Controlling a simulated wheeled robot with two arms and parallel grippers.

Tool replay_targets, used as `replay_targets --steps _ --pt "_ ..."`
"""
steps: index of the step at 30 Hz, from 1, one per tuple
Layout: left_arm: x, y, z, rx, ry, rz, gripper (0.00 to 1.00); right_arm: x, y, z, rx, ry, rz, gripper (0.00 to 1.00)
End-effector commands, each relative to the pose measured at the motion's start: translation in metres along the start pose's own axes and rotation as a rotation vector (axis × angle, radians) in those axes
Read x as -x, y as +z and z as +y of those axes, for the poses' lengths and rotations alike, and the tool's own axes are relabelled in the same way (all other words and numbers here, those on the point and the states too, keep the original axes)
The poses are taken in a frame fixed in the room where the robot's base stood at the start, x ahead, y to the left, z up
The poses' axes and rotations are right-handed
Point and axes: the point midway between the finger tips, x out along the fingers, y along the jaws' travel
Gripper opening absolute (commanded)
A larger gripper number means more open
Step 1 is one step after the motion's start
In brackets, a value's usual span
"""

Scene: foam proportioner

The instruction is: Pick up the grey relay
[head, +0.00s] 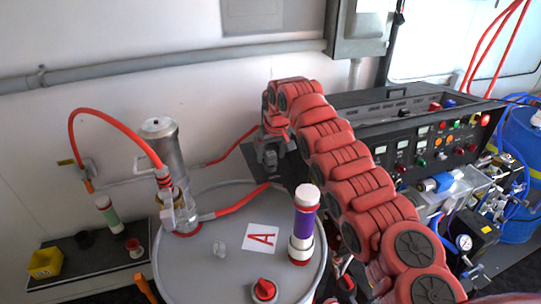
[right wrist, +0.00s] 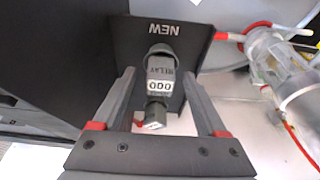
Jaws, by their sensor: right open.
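The grey relay (right wrist: 161,70) shows in the right wrist view, upside down in the picture, with a white label reading "RELAY" and "000". It is at a dark board (right wrist: 190,38) marked "NEW". My right gripper (right wrist: 158,74) is open, with one finger on each side of the relay; I cannot tell whether either finger touches it. In the head view my right gripper (head: 268,155) points down behind the grey drum, and the relay cannot be made out there. My left gripper is not in view.
A grey drum (head: 200,270) with an "A" card, a purple-banded cylinder (head: 304,222) and a red knob (head: 264,289) stands in front. A black control console (head: 420,145) is at right. A metal canister with a red hose (head: 105,120) is at left.

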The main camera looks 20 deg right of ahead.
Motion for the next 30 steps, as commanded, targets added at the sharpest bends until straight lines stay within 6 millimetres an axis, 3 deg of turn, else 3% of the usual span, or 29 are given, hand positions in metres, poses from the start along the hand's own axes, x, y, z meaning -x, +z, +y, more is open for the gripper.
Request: replay_targets --steps 2,15,25,30 --pt "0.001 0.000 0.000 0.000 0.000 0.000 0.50 -0.001 0.000 0.000 0.000 0.000 0.001 0.75" --pt "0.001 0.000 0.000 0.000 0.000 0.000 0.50 0.000 0.000 0.000 0.001 0.000 0.001 0.00" --pt "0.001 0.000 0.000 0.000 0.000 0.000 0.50 0.001 0.000 -0.001 0.001 0.000 0.002 0.00" --pt "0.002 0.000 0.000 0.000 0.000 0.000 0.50 0.011 -0.003 -0.002 0.002 0.000 0.005 0.00"
